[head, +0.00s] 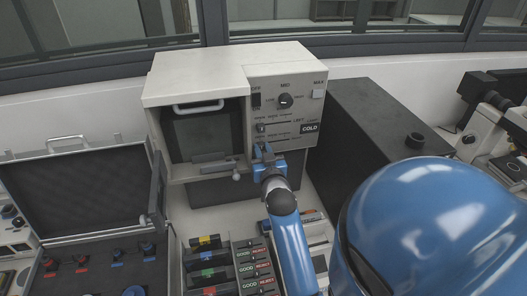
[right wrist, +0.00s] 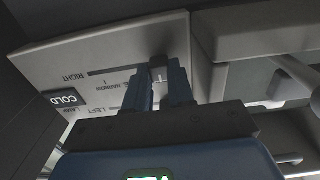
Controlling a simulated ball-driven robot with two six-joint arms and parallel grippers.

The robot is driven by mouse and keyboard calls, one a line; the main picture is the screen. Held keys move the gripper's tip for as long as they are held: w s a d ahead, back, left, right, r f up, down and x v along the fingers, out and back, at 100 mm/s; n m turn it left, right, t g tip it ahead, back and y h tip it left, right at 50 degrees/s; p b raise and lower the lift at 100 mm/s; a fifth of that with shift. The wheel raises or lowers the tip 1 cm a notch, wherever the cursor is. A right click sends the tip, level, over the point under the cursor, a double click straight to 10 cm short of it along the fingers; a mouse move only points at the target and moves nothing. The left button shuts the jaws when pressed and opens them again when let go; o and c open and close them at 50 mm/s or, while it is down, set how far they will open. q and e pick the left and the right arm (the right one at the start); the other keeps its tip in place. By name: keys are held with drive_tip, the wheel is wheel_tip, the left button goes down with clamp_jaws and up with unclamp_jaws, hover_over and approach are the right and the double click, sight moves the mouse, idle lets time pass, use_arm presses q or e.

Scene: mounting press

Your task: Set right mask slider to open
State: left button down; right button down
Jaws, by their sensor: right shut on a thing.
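The right mask slider knob (right wrist: 159,64) is a small dark block on the pale press panel, at the right end of the visible dark slot (right wrist: 112,70) in the right wrist view. That view is upside down, so this is the slot's left side as seen from the head. The labels RIGHT and NARROW lie to the left of the knob; an open label is not readable. My right gripper (right wrist: 166,78) is shut on the knob, its fingers hiding part of it. In the head view my right gripper (head: 263,150) covers the lower slider. My left gripper is out of view.
The mounting press (head: 197,75) has a dark window and handle left of the panel. The left mask slider (head: 261,128) sits just above my gripper, and the COLD lamp (head: 310,128) to its right.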

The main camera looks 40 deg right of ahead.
drive_tip(key=shift+d+f, duration=0.1)
drive_tip(key=c, duration=1.2)
unclamp_jaws()
drive_tip(key=shift+c, duration=0.2)
drive_tip(key=shift+o, duration=1.4)
drive_tip(key=shift+w+a, duration=0.2)
drive_tip(key=shift+a, duration=0.25)
drive_tip(key=shift+s+d, duration=0.15)
drive_tip(key=shift+d, duration=0.15)
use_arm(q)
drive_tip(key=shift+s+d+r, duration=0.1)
use_arm(e)
drive_tip(key=shift+a, duration=0.15)
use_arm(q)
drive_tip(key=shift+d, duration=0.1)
use_arm(e)
drive_tip(key=shift+d, duration=0.2)
